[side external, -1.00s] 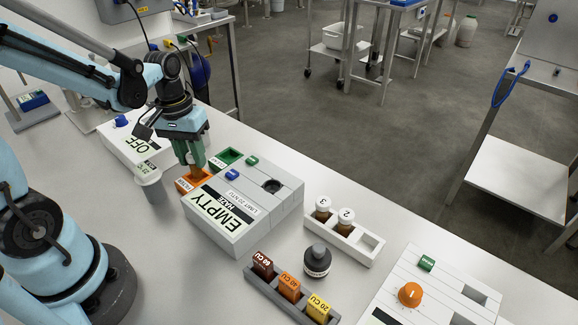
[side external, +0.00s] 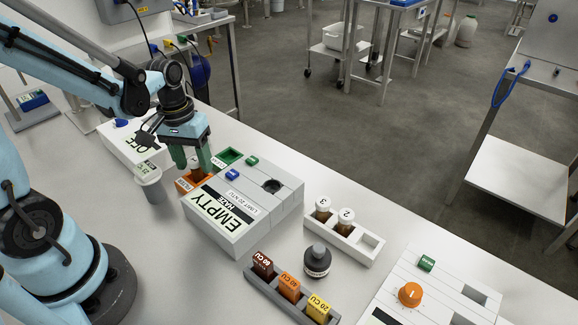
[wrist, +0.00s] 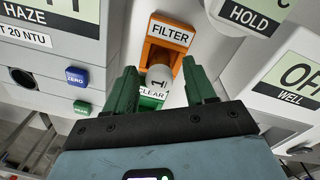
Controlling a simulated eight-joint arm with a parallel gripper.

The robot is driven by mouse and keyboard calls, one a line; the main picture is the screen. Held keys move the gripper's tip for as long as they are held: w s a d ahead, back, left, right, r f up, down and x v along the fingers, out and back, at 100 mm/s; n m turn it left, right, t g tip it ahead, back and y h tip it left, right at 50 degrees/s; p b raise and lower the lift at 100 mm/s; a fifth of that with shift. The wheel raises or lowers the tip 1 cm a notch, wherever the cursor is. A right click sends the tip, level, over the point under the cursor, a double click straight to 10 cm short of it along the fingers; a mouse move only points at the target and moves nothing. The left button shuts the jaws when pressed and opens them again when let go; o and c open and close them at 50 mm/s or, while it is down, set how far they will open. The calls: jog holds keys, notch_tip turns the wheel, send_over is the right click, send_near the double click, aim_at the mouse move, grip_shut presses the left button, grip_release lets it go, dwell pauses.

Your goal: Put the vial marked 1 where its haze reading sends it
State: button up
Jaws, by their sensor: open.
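The vial marked 1 (wrist: 158,76) has a white cap and stands in the orange bin labelled FILTER (wrist: 187,31). The same vial (side external: 194,162) and orange bin (side external: 182,186) show in the side view, partly hidden by my fingers. My gripper (wrist: 160,88) is open, with its green fingers on either side of the cap and gaps between. The green bin (side external: 229,156), labelled CLEAR in the wrist view, is just beyond the orange one. The haze meter (side external: 223,212) reads EMPTY, with a limit of 20 NTU; its round well (side external: 272,186) looks empty.
A white rack (side external: 368,251) holds vials 3 (side external: 322,208) and 2 (side external: 345,219), with one slot empty. A dark bottle (side external: 317,261) and a grey rack of colour standards (side external: 262,289) stand nearby.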

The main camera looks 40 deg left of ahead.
aim_at(190, 160)
jog(key=shift+r, duration=0.1)
notch_tip(190, 160, up, 12)
jog(key=d+f+m+t, duration=0.2)
jog(key=d+m+t, duration=0.3)
jog(key=d, duration=0.3)
jog(key=shift+s+f+t+y, duration=0.2)
jog(key=shift+t+y, duration=0.1)
jog(key=shift+t, duration=0.6)
dwell(1.0)
